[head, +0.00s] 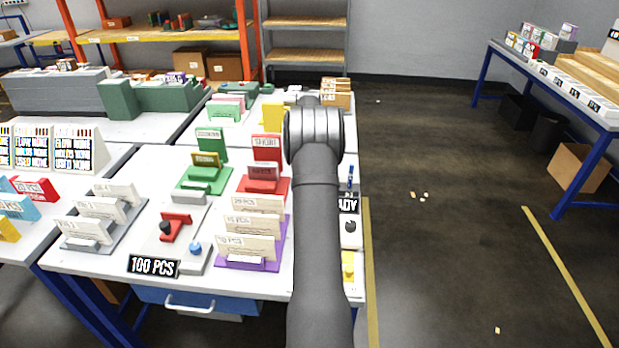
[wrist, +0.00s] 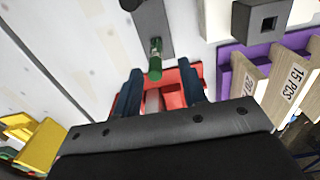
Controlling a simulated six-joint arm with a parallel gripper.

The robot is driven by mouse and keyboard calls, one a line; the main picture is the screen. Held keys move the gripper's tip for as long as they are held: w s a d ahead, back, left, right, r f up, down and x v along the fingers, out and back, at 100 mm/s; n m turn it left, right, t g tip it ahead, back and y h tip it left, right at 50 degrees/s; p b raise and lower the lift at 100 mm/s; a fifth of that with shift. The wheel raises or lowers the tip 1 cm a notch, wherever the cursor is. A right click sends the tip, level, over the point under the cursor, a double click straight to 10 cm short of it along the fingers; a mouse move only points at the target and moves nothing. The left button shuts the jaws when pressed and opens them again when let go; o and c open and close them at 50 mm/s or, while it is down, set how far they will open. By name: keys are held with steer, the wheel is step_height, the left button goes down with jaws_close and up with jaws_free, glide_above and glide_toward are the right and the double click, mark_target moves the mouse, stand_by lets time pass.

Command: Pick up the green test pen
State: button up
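The green test pen (wrist: 155,62) shows in the wrist view as a short green cylinder at a grey block (wrist: 150,25). My gripper (wrist: 159,82) is open, with its two dark blue fingers spread apart. The pen lies just beyond the fingertips, between their lines. I cannot tell whether either finger touches it. In the head view my arm covers the gripper and the pen cannot be made out.
A red holder (wrist: 172,98) shows between the fingers. A purple rack with cards (wrist: 227,85) stands to the right, and a yellow item (wrist: 40,145) lies lower left. In the head view, red (head: 262,185) and green (head: 205,182) racks stand left of my arm.

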steer(key=shift+w+f, duration=0.15)
steer(key=shift+f, duration=1.35)
steer(key=shift+w+f, duration=0.1)
steer(key=shift+f, duration=1.35)
jaws_close()
